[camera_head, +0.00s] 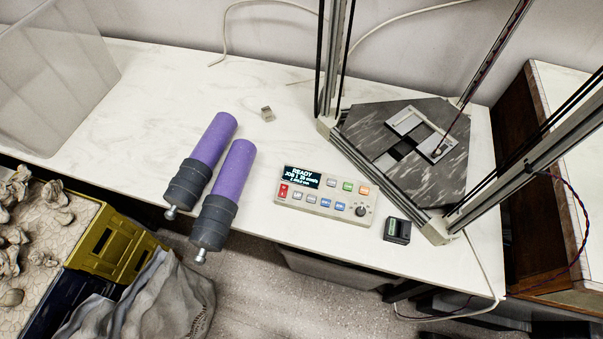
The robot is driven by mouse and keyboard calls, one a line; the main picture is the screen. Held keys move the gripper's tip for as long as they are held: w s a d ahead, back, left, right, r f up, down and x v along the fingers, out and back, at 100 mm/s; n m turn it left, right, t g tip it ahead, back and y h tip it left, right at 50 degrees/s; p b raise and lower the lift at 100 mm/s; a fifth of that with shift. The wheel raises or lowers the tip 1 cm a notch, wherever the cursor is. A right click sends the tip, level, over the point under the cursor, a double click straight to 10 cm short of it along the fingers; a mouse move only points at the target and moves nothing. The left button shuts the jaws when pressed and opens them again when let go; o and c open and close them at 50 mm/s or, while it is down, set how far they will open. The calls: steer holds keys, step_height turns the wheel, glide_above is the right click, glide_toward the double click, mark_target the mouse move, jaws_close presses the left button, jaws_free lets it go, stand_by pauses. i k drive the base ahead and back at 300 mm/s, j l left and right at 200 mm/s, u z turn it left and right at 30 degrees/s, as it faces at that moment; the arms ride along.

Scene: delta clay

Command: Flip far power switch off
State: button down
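A beige control panel (318,208) lies on the white table, its display lit with "READY" and smaller lines of text. A red rocker switch (283,191) sits at the panel's left end, below the display; its on or off position is too small to tell. I cannot tell which part is the far power switch. My gripper is not in view.
Two purple cylinders with dark grey ends (226,190) lie left of the panel and overhang the front edge. A small metal block (267,114) lies behind. A delta frame with a dark base plate (450,180) stands at right. A clear bin (60,70) fills the upper left.

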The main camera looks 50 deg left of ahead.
mark_target(283, 191)
steer(key=u, duration=1.3)
